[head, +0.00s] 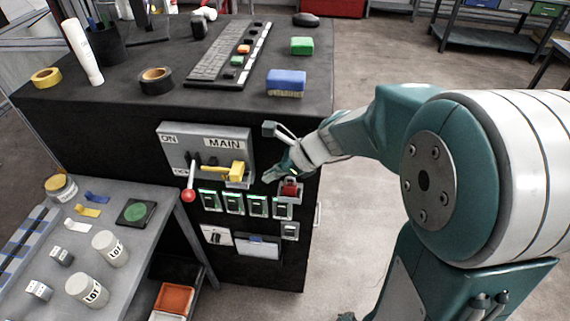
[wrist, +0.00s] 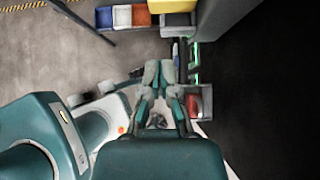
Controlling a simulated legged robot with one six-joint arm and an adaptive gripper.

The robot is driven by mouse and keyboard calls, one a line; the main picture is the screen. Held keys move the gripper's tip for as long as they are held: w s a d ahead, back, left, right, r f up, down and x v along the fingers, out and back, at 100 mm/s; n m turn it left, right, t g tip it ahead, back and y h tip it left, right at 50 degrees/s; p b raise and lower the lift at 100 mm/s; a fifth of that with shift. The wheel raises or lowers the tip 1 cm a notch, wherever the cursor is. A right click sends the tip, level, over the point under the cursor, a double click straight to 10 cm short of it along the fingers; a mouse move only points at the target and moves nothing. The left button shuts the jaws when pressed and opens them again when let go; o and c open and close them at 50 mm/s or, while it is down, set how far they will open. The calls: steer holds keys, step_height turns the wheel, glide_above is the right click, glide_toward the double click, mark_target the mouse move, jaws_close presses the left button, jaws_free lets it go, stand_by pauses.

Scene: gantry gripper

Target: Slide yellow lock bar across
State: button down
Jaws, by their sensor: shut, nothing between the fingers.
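The yellow lock bar (head: 226,170) sits on the grey MAIN panel (head: 207,136) on the front of the black cabinet, with its thick end to the right. A lever with a red ball end (head: 189,195) hangs at its left. My gripper (head: 270,174) is just right of the bar's thick end, apart from it as far as I can tell. In the wrist view my gripper (wrist: 160,72) has its fingers together with nothing seen between them. The lock bar cannot be made out in the wrist view.
A red switch block (head: 290,188) stands close below my gripper; a red and grey block shows right of my fingers in the wrist view (wrist: 200,102). Green-lit switches (head: 233,204) line the cabinet below the panel. A grey side table (head: 140,240) stands at lower left.

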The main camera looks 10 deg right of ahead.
mark_target(232, 171)
steer(key=shift+w+a+f, duration=0.1)
steer(key=shift+w+a, duration=0.15)
steer(key=shift+a, duration=0.5)
steer(key=shift+w+a+f, duration=0.15)
steer(key=shift+w+a, duration=0.15)
steer(key=shift+a, duration=0.45)
steer(key=shift+w+a+f, duration=0.1)
steer(key=shift+w+a, duration=0.15)
steer(key=shift+a, duration=0.5)
steer(key=a, duration=0.1)
steer(key=w+a, duration=0.1)
steer(key=a, duration=0.2)
steer(key=shift+w+a, duration=0.15)
steer(key=shift+w, duration=0.15)
